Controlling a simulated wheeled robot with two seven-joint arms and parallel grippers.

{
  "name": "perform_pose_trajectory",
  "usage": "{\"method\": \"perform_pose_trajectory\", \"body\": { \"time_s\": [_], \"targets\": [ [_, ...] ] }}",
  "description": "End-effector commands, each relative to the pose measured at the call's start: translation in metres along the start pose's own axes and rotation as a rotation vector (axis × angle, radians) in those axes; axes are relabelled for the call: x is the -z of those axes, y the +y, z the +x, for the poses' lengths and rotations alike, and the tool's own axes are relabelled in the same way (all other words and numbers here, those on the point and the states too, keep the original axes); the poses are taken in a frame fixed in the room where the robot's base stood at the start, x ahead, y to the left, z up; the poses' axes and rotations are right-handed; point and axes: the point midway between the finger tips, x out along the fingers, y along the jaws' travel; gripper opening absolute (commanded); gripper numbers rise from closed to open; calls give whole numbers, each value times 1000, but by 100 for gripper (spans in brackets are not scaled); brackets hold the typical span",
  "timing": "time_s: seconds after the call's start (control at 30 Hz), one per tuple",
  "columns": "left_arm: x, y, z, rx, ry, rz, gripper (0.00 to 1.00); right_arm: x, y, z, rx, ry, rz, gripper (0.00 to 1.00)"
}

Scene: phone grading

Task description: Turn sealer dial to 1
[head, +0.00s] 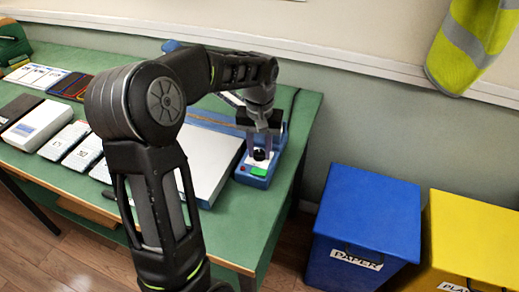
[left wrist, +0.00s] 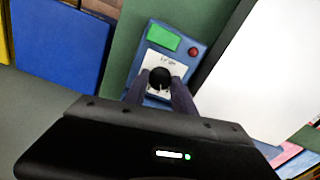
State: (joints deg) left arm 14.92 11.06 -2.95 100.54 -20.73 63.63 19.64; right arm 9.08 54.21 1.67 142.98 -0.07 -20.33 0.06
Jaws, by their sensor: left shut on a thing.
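The blue sealer (head: 262,165) stands at the right end of the green table, with a green patch on its front. In the left wrist view, the sealer (left wrist: 191,38) shows a green patch, a red button and a white dial plate. The round black dial (left wrist: 159,78) sits on that plate. My left gripper (left wrist: 160,86) points down at the sealer and is shut on the dial, one finger on each side. In the head view, my left gripper (head: 260,150) is over the sealer and partly hides the dial. The dial's markings are too small to read. My right gripper is not in view.
A large white panel (head: 205,158) lies just left of the sealer. Several phones and boxes (head: 38,124) line the table's left side. A blue PAPER bin (head: 368,215) and a yellow bin (head: 470,240) stand on the floor at right.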

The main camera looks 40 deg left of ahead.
Motion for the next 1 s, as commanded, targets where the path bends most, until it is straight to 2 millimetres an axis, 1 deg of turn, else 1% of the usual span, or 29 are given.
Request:
{"method": "perform_pose_trajectory", "body": {
  "time_s": [0.7, 1.0],
  "targets": [
    [0, 0, -1, -1, 2, -675, 0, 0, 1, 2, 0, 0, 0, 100],
    [1, 0, -1, -2, 2, -895, 0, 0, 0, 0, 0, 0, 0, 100]
  ]
}}
